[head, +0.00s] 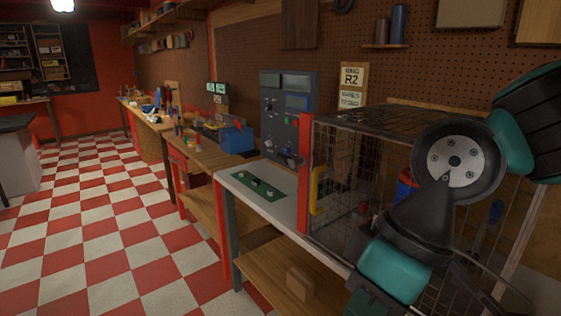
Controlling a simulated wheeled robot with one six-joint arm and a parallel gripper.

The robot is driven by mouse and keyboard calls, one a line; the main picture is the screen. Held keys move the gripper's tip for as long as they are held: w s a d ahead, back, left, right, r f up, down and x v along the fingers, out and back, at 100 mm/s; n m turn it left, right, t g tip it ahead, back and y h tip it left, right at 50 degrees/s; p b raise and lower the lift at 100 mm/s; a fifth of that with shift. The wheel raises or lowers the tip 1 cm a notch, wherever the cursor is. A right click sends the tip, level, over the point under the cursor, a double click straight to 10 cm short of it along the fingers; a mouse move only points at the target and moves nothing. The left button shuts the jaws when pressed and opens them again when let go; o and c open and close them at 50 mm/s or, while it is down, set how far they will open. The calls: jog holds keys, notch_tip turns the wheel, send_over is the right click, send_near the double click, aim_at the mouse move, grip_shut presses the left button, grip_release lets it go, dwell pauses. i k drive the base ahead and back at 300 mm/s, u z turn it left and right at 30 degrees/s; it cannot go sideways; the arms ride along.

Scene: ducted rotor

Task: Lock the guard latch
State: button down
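The guard (345,165) is a wire mesh cage on the bench at the right. A red post (305,180) stands at its left front edge. A yellow handle (318,190) is on the mesh right beside that post, and the two look close together. I cannot make out a separate latch or whether it is locked. My arm crosses in front of the cage's right part and hides much of it. My gripper cannot be made out; the arm runs down out of the picture at the bottom.
A grey control panel (290,110) with knobs stands left of the cage. A green mat (258,188) with small parts lies on the bench before it. A blue box (237,138) is farther left. A wooden block (300,283) rests on the lower shelf. The checkered floor (110,230) at left is clear.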

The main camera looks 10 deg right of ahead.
aim_at(286, 159)
jog(key=u, duration=0.5)
jog(key=i, duration=0.95)
jog(key=z, duration=0.1)
